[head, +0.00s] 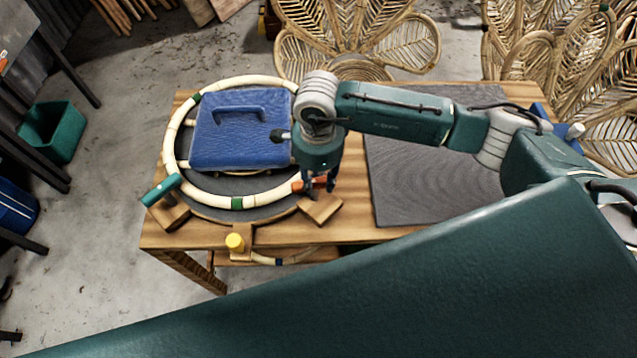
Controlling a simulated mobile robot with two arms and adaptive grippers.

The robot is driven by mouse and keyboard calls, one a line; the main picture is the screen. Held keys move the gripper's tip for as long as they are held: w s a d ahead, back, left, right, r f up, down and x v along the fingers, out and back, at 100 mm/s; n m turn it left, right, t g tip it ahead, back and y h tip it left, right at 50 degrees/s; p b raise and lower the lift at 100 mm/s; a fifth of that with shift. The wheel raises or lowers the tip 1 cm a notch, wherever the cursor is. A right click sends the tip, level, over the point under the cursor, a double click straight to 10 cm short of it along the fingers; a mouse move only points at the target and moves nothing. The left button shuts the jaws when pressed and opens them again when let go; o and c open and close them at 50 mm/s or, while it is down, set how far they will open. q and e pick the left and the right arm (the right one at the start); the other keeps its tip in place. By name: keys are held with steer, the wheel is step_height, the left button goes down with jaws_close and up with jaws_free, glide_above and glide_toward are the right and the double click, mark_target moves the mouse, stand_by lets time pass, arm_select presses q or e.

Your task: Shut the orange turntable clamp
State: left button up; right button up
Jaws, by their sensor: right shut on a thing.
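The orange turntable clamp (298,186) is at the front right edge of the round dark turntable (270,210), close to the pale rattan ring. My right gripper (319,188) points down at it and is shut on it; the fingers hide part of the clamp, so its exact angle is hard to tell. A pale rattan ring (170,135) with green bands lies on the turntable. A blue case-like block (240,145) with a handle lies inside the ring. My left gripper is not in view.
A teal-handled clamp (161,190) is at the turntable's left edge, and a yellow knob (235,242) at the front. A grey mat (430,180) covers the table's right side. Rattan chairs (355,40) stand behind. A green bin (52,131) is on the floor at left.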

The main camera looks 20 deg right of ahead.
steer(key=m+b, duration=0.1)
steer(key=m, duration=0.1)
steer(key=m+b, duration=0.3)
steer(key=shift+s+a+f+m, duration=0.1)
steer(key=shift+a+f+m, duration=0.05)
steer(key=shift+a+m, duration=0.15)
steer(key=m+b, duration=0.2)
steer(key=m, duration=0.1)
steer(key=shift+a+m, duration=0.15)
steer(key=shift+m, duration=0.25)
steer(key=shift+r+m+b, duration=0.2)
steer(key=shift+m+b, duration=0.4)
steer(key=shift+m, duration=0.2)
steer(key=shift+a, duration=0.1)
steer(key=o, duration=1.2)
step_height(320, 180, up, 12)
steer(key=shift+r, duration=0.1)
steer(key=shift+s, duration=0.1)
